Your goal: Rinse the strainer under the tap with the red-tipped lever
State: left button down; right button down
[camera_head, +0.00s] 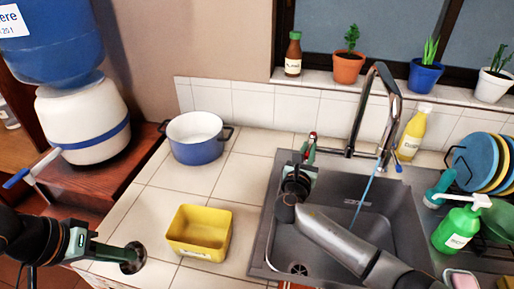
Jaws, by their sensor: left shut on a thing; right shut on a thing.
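My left gripper (103,250) is at the lower left, shut on a small dark round thing (133,259) that looks like the strainer. It is at the counter's front left, apart from the sink. My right gripper (308,158) is at the sink's back left corner, shut on the red-tipped lever (312,137); its fingers partly hide the lever. The tall metal tap (359,112) arches over the sink (341,190). A thin blue stream of water (365,190) falls into the basin. A blue-tipped lever (398,168) shows at the tap's right.
A yellow tub (199,233) and a blue pot (196,140) stand on the tiled counter between the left gripper and the sink. A green soap bottle (456,228), a yellow bottle (413,133) and a plate rack (480,163) are right of the tap. My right arm crosses the basin.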

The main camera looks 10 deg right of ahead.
jog(key=shift+w+a+m+g+h, duration=0.25)
jog(key=shift+m+g+h, duration=0.25)
jog(key=shift+h, duration=0.3)
jog(key=c, duration=0.8)
grip_release()
jog(key=shift+c, duration=0.2)
jog(key=shift+s, duration=0.1)
jog(key=v, duration=1.2)
jog(key=shift+f, duration=0.1)
